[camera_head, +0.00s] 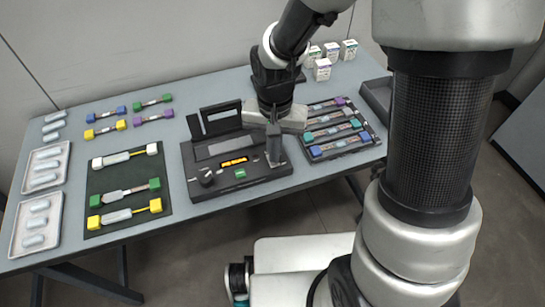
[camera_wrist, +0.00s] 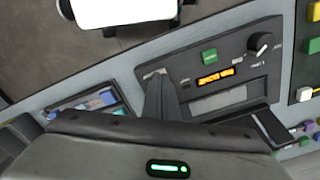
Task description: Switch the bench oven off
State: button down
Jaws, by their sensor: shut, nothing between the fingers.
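The bench oven (camera_head: 262,185) appears to be the dark unit at the middle of the table, with a raised lid (camera_head: 219,116) at its back. It has a lit orange display (camera_head: 233,162), a green button (camera_head: 240,173) and a black knob (camera_head: 206,177). The display (camera_wrist: 215,76), green button (camera_wrist: 209,56) and knob (camera_wrist: 260,44) also show in the wrist view. My gripper (camera_head: 274,160) is shut and empty, pointing down over the unit's right end. In the wrist view its fingertips (camera_wrist: 156,76) are by a small pale-edged feature; I cannot tell whether they touch it.
A dark tray (camera_head: 318,155) of colored-ended pieces lies close right of the unit. A dark mat (camera_head: 93,182) with similar pieces lies left. Small white boxes (camera_head: 322,69) stand at the back. A bare table strip (camera_head: 290,187) runs along the front.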

jog(key=shift+f+b, duration=0.5)
jog(key=shift+f, duration=0.2)
jog(key=shift+r, duration=0.1)
notch_tip(320, 180, up, 7)
jog(key=p, duration=0.5)
jog(key=shift+p, duration=0.3)
jog(key=shift+r, duration=0.1)
dwell(0.5)
jog(key=s+d+r+n+t+p, duration=0.1)
jog(key=s+d+r+t+p, duration=0.1)
jog(key=r, duration=0.8)
jog(key=s+d+r+n+t+p, duration=0.1)
jog(key=s+d+r+p, duration=0.3)
jog(key=r, duration=0.7)
jog(key=s+d+r+t+p, duration=0.2)
jog(key=s+d+r+p, duration=0.2)
jog(key=r, duration=0.7)
jog(key=shift+d+r+n+t+p, duration=0.15)
jog(key=shift+d+n+t+p, duration=0.2)
jog(key=shift+p, duration=0.25)
